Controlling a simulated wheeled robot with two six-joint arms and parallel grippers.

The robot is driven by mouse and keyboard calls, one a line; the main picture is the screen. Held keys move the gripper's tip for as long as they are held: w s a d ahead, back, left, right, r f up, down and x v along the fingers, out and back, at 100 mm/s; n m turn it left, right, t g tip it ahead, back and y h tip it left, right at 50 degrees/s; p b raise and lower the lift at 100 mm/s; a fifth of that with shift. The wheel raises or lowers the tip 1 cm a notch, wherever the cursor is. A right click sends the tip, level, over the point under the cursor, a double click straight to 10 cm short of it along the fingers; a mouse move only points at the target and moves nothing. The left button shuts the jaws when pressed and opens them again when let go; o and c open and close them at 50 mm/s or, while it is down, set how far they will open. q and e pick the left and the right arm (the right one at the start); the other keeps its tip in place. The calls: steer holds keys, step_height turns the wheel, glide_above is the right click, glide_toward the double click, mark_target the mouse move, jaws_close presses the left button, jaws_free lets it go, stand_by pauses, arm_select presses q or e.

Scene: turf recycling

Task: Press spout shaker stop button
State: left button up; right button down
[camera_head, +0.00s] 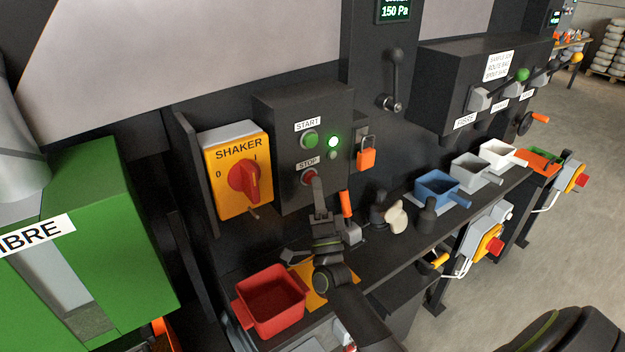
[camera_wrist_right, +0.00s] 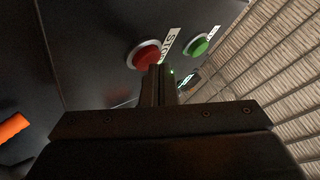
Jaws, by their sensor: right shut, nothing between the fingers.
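The red stop button (camera_head: 309,178) sits under a STOP label on the dark control box (camera_head: 285,135). The green start button (camera_head: 309,140) is above it, and a green lamp (camera_head: 333,142) beside that is lit. My right gripper (camera_head: 318,186) is shut and empty, with its fingertips just at the lower right of the stop button. In the right wrist view the red button (camera_wrist_right: 145,56) shows just beyond the closed fingertips (camera_wrist_right: 160,70), which overlap its lower edge; I cannot tell whether they touch. The green button (camera_wrist_right: 197,46) is farther right there. My left gripper is not in view.
A yellow SHAKER switch (camera_head: 237,170) with a red knob is left of the box. An orange padlock (camera_head: 366,158) hangs at its right. A red bin (camera_head: 270,302) and blue scoop (camera_head: 437,188) stand on the dark shelf, with an orange-handled tool (camera_head: 346,204) near my right arm.

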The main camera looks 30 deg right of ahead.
steer(key=shift+w, duration=0.2)
steer(key=shift+s+y, duration=0.1)
steer(key=shift+y, duration=0.2)
steer(key=shift+s, duration=0.8)
steer(key=s, duration=0.3)
steer(key=s+p, duration=0.1)
steer(key=s, duration=0.1)
steer(key=shift+d, duration=0.25)
stand_by(0.7)
